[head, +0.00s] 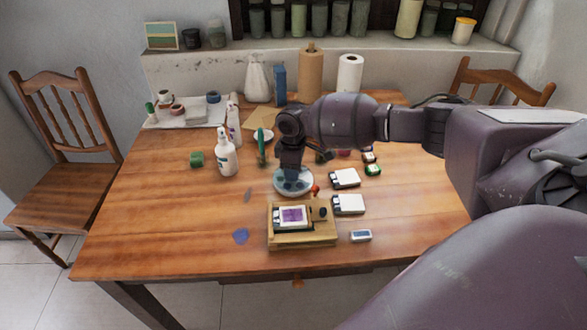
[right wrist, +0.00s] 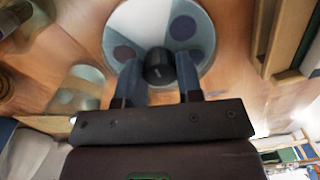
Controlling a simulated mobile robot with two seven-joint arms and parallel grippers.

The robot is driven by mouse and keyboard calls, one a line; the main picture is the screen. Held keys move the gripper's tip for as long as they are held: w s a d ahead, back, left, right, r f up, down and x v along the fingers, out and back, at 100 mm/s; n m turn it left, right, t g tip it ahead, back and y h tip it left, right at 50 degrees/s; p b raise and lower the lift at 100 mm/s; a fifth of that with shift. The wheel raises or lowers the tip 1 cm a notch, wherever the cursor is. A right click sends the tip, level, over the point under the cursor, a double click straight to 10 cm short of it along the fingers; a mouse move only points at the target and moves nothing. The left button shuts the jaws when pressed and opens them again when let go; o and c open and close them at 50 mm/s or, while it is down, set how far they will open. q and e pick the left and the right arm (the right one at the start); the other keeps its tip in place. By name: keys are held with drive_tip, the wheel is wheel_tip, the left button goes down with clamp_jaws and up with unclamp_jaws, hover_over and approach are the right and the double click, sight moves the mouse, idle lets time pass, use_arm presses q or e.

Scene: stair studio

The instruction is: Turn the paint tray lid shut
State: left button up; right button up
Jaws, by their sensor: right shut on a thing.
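The round paint tray (head: 287,189) lies on the wooden table, behind a wooden box. It shows pale with dark blue round patches, and its lid (right wrist: 150,22) appears to cover it in the right wrist view. A black knob (right wrist: 158,68) stands up from the lid. My right gripper (head: 291,168) points down over the tray. In the right wrist view its two fingers (right wrist: 160,72) stand on both sides of the knob and are shut on it. The gripper hides part of the tray in the head view. My left gripper is in neither view.
The wooden box (head: 302,239) with a purple-patterned card stands just in front of the tray. White blocks (head: 349,204) lie to the right. The table's front left is mostly clear.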

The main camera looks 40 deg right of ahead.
drive_tip(key=shift+n, duration=0.6)
drive_tip(key=o, duration=0.9)
drive_tip(key=shift+r, duration=0.1)
wheel_tip(320, 180, up, 9)
drive_tip(key=shift+w+f+p, duration=0.1)
drive_tip(key=shift+p, duration=0.75)
drive_tip(key=shift+d+r, duration=0.1)
drive_tip(key=shift+r, duration=0.8)
